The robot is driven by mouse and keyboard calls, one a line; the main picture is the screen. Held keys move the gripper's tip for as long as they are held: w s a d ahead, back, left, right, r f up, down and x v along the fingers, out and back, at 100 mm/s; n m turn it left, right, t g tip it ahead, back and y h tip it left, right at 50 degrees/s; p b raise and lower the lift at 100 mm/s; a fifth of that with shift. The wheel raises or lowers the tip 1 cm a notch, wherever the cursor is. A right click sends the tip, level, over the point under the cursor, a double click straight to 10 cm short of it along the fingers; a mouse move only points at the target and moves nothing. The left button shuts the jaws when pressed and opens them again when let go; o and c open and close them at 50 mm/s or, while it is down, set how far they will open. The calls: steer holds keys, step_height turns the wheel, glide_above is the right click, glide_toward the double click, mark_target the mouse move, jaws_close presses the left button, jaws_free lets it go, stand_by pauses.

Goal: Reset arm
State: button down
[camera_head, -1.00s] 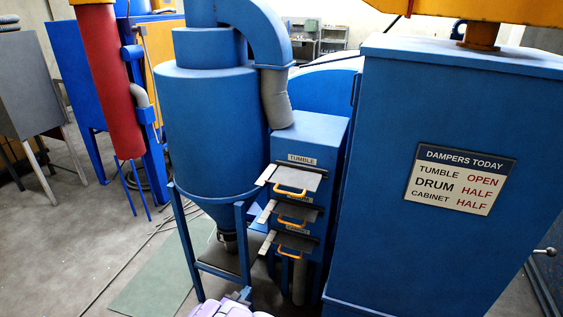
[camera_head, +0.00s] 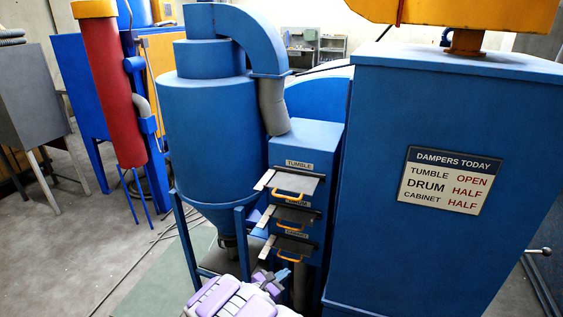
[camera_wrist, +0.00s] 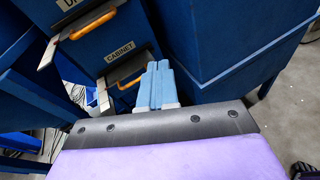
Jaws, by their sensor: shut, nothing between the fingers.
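My gripper (camera_head: 287,266) shows low in the head view at the end of my purple and white arm, in front of the damper stack. In the wrist view its pale blue fingers (camera_wrist: 157,84) are together and empty. They point towards the cabinet damper, and contact cannot be told. The stack holds three slide plates with orange handles: tumble (camera_head: 291,195) on top, drum (camera_head: 293,224) in the middle and cabinet (camera_head: 290,256) at the bottom. My gripper overlaps the front of the cabinet one. The cabinet label (camera_wrist: 120,51) also shows in the wrist view.
A blue cyclone (camera_head: 210,130) on legs stands left of the stack. A large blue cabinet (camera_head: 400,250) stands close on the right, with a sign (camera_head: 448,180) reading tumble open, drum half, cabinet half. Open floor (camera_head: 60,260) lies at the left.

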steer(key=s+d+r+m+g+h, duration=0.2)
steer(key=s+d+r+m+g, duration=0.25)
steer(key=d+r, duration=0.4)
steer(key=s+d+r+m+g+h, duration=0.2)
steer(key=s+d+r+m+g, duration=0.3)
steer(key=d+r, duration=0.4)
steer(key=s+d+r+m+g+y, duration=0.25)
steer(key=s+d+m, duration=0.35)
steer(key=s, duration=0.3)
steer(key=s+r+m+g+y, duration=0.1)
steer(key=s+r+m+y, duration=0.15)
steer(key=s, duration=0.55)
steer(key=s+r+m+g+y, duration=0.1)
steer(key=s+m+y, duration=0.25)
steer(key=s, duration=0.55)
steer(key=s+a+m+y, duration=0.4)
steer(key=s+a+y, duration=0.1)
steer(key=s+a, duration=0.5)
steer(key=shift+s+a+r+m+t+y, duration=0.2)
steer(key=shift+s+r+m+t+y, duration=0.15)
steer(key=shift+s, duration=0.8)
